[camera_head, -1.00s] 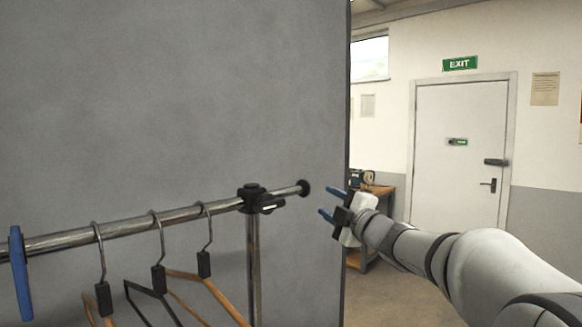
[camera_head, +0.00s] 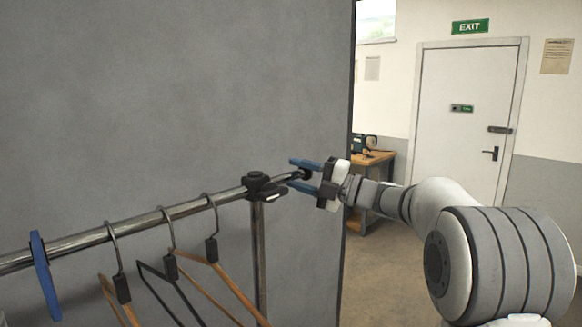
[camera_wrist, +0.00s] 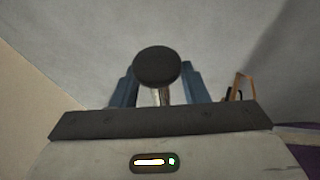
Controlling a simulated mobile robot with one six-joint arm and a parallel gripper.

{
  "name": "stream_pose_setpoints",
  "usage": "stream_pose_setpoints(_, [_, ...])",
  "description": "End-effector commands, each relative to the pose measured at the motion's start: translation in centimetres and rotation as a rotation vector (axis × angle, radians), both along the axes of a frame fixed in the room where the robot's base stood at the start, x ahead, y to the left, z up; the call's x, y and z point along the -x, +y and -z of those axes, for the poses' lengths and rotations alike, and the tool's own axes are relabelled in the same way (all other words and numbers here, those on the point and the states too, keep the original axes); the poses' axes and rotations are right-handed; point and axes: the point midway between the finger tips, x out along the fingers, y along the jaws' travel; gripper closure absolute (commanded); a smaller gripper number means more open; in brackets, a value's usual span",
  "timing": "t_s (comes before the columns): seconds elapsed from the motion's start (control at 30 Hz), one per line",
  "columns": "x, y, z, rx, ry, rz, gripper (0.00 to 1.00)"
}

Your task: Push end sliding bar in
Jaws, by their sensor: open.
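The end sliding bar (camera_head: 283,178) is a short chrome rod sticking out to the right of a black clamp (camera_head: 264,186) at the top of the rack's upright. Its dark round end cap (camera_wrist: 157,67) faces the wrist camera. My gripper (camera_head: 301,175) is open, with its blue fingers at the bar's end, one on each side of it. In the wrist view the cap sits between the two fingers, and the rod shows below it. I cannot tell whether a finger touches the cap. In the head view the fingers partly hide the cap.
The chrome rail (camera_head: 150,217) runs left from the clamp with several hangers (camera_head: 175,266) and a blue piece (camera_head: 44,275) on it. A grey panel (camera_head: 180,90) stands behind. A bench (camera_head: 374,160) and a white door (camera_head: 465,130) are farther right.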

Motion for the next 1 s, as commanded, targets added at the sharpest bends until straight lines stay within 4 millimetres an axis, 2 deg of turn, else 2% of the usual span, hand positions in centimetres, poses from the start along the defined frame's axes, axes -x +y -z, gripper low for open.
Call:
stream_pose_setpoints(0.03, [-0.2, 0.7, -0.4, -0.001, 0.0, -0.003, 0.59])
stream_pose_setpoints(0.2, [-0.7, 2.0, -0.5, -0.001, -0.001, 0.0, 0.59])
stream_pose_setpoints(0.5, [-0.8, 2.1, -0.4, -0.001, -0.001, 0.001, 0.6])
stream_pose_setpoints(1.0, [-0.8, 2.1, -0.4, -0.001, -0.001, 0.001, 1.0])
